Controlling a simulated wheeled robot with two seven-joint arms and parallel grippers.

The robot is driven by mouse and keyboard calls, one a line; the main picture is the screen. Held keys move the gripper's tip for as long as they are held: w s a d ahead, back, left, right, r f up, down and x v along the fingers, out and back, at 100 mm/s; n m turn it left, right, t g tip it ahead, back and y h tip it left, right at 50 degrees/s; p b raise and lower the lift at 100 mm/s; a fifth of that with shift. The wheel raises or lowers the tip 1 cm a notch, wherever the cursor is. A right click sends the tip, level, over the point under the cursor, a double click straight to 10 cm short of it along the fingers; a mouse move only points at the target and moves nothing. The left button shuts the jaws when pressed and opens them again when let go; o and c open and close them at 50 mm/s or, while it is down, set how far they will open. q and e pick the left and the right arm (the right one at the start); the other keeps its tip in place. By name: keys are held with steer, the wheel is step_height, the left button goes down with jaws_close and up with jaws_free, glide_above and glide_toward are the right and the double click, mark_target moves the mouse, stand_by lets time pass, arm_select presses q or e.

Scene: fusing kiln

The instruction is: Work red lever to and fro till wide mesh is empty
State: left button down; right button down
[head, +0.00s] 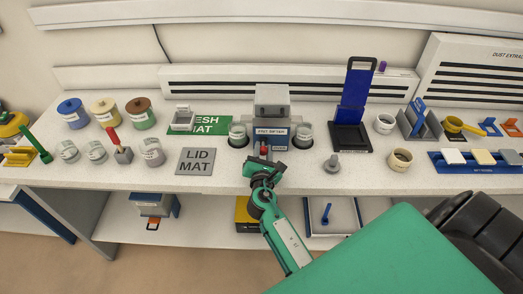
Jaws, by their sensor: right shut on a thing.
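The grey sifter (271,100) stands at the middle of the bench, with a labelled front. The red lever (263,150) shows as a small red part low at its front. My right gripper (263,164) is shut on the red lever, and its jaws hide part of it. No wide mesh can be made out inside the sifter, so its contents cannot be told. My left gripper is not in view.
Labelled jars (238,135) and (304,136) flank the sifter closely. A grey lid mat (196,161) lies bare at left. A blue press-like stand (354,95) and a small grey weight-like piece (332,164) are at right. Lidded jars (105,112) stand at far left.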

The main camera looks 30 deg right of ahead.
steer(key=s+d, duration=0.2)
steer(key=d, duration=0.1)
steer(key=s+d+p, duration=0.1)
steer(key=d, duration=0.1)
steer(key=shift+s, duration=0.1)
steer(key=c, duration=1.5)
jaws_free()
steer(key=o, duration=0.3)
steer(key=shift+s+d, duration=0.1)
steer(key=shift+d, duration=0.1)
steer(key=shift+o, duration=0.2)
steer(key=shift+a, duration=0.1)
